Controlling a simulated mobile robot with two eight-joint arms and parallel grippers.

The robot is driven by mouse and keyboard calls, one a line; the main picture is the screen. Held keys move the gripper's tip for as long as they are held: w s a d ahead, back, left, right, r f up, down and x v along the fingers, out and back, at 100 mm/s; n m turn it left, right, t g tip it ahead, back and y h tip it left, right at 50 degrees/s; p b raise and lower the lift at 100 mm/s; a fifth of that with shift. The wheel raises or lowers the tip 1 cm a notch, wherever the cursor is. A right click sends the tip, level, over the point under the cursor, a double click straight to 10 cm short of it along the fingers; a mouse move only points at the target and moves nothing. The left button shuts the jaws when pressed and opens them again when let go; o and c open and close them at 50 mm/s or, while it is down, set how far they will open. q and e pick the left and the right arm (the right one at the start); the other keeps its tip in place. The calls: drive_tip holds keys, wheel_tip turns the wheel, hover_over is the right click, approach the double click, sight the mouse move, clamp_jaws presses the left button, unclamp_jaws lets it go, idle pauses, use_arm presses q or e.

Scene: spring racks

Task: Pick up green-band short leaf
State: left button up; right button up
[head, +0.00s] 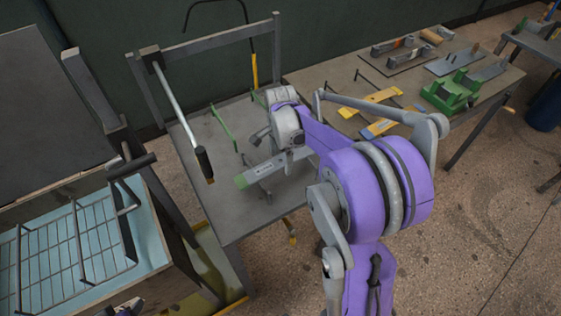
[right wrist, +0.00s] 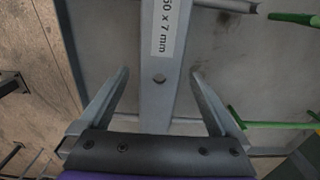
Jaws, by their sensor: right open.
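A flat grey leaf with a green end (head: 262,173) lies over the grey bench (head: 230,218) in the head view and bears a white label. My right gripper (head: 284,160) is at the leaf's end away from the green band. In the right wrist view, the grey leaf (right wrist: 162,105) runs between the two fingers of my right gripper (right wrist: 159,88), with a dark round spot and part of the label showing. The fingers stand open, with a gap on both sides of the leaf. The green end is outside the wrist view.
A second table (head: 322,76) holds yellow-marked leaves and a green block (head: 452,92). A blue-lined wire-rack bin (head: 160,258) stands at left.

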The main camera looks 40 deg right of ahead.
clamp_jaws()
idle(0.5)
